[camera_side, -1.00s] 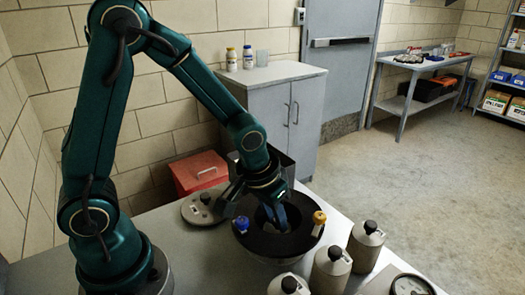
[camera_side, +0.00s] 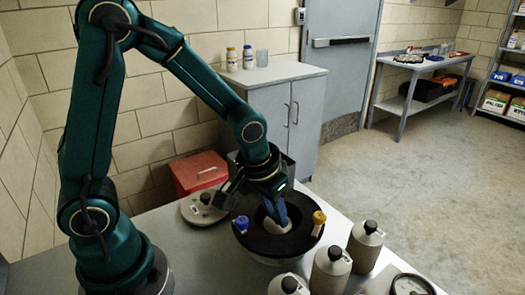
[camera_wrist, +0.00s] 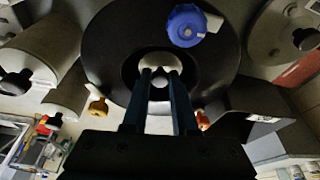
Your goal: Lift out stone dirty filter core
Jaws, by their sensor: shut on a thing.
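The black round housing (camera_side: 250,240) stands open on the grey bench, with a blue knob (camera_side: 242,224) and an orange knob (camera_side: 319,217) on its rim. My gripper (camera_side: 277,217) points down into its middle. In the wrist view my gripper's fingers (camera_wrist: 160,82) are shut on the pale stone-coloured filter core (camera_wrist: 160,62), at its rounded top. The rest of the core is hidden inside the housing, and I cannot tell whether it is raised. The blue knob (camera_wrist: 186,25) lies just beyond the fingers.
A round grey lid (camera_side: 200,209) with a black knob lies left of the housing. Several grey canisters with black caps (camera_side: 331,265) stand close on the right, beside a gauge (camera_side: 410,286). A red box (camera_side: 200,172) and a grey cabinet (camera_side: 280,110) are behind.

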